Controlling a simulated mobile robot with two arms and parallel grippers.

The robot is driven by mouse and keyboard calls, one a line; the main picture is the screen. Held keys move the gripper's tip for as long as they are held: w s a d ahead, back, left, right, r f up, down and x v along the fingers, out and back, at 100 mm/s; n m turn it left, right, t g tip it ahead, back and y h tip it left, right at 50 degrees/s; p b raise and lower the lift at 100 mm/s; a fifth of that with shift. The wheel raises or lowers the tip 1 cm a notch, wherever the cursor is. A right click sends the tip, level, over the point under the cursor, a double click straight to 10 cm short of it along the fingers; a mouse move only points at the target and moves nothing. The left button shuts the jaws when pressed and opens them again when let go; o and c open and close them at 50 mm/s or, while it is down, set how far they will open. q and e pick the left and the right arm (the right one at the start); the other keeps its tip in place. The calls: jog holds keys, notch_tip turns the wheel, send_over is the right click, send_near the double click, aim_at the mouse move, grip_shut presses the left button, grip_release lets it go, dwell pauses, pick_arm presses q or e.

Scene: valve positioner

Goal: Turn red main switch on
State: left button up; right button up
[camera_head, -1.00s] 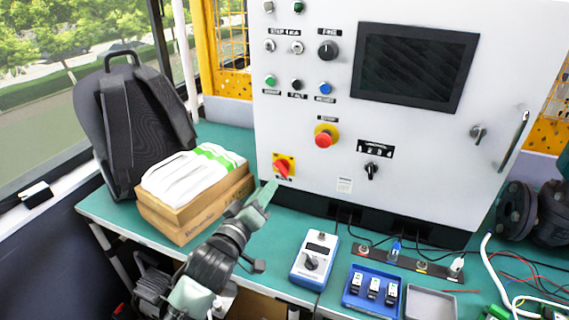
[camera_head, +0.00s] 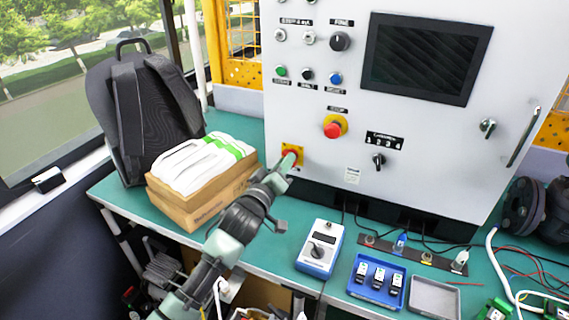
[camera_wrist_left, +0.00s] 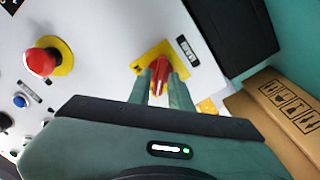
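The red main switch (camera_head: 292,153) sits on a yellow plate (camera_head: 299,147) at the lower left of the grey control panel. My left gripper (camera_head: 287,161) is right at it and partly covers it in the head view. In the left wrist view, the red switch handle (camera_wrist_left: 159,77) shows between the two fingertips of the left gripper (camera_wrist_left: 160,84). The fingers are apart, one on each side of the handle. I cannot tell whether they touch it. My right gripper is not in view.
A red emergency button (camera_head: 333,128) on a yellow ring is to the right of the switch. A black rotary selector (camera_head: 379,160) is further right. A cardboard box (camera_head: 190,214) with white bags and a backpack (camera_head: 150,115) stand left. A blue-white device (camera_head: 320,248) lies on the bench.

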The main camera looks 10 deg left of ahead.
pick_arm(q)
grip_shut()
jog(key=shift+m, duration=0.3)
jog(key=shift+d+m+p, duration=0.15)
jog(key=shift+m+p, duration=2.3)
jog(key=shift+m, duration=6.15)
